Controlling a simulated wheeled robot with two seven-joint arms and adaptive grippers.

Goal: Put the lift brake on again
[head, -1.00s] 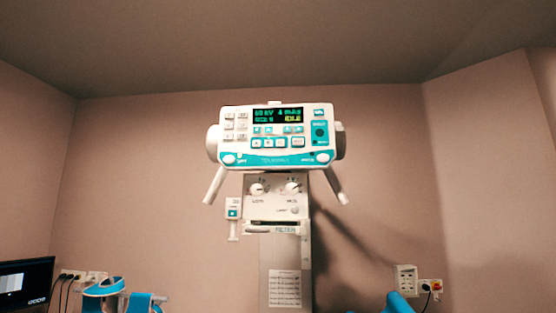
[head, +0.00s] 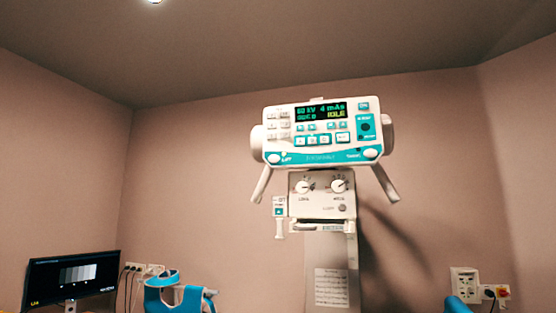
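The lift knob (head: 273,158), white with a label reading LIFT beside it, sits at the lower left corner of the X-ray control head (head: 316,158). A matching white knob (head: 371,153) sits at the lower right corner; its label is too small to read surely. Whether the lift brake is on or off cannot be told from the knob. The head's display (head: 321,110) reads about 80 kV, 4 mAs and IDLE. White handles (head: 261,184) slant down on both sides. Neither of my grippers is in view, and nothing touches the control head.
Below the head are a panel with two dials (head: 322,195) and a pale column (head: 331,262). A monitor (head: 72,280) stands at lower left, beside a teal and white object (head: 165,290). Another teal shape (head: 457,304) shows at the bottom right, near wall sockets (head: 464,282).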

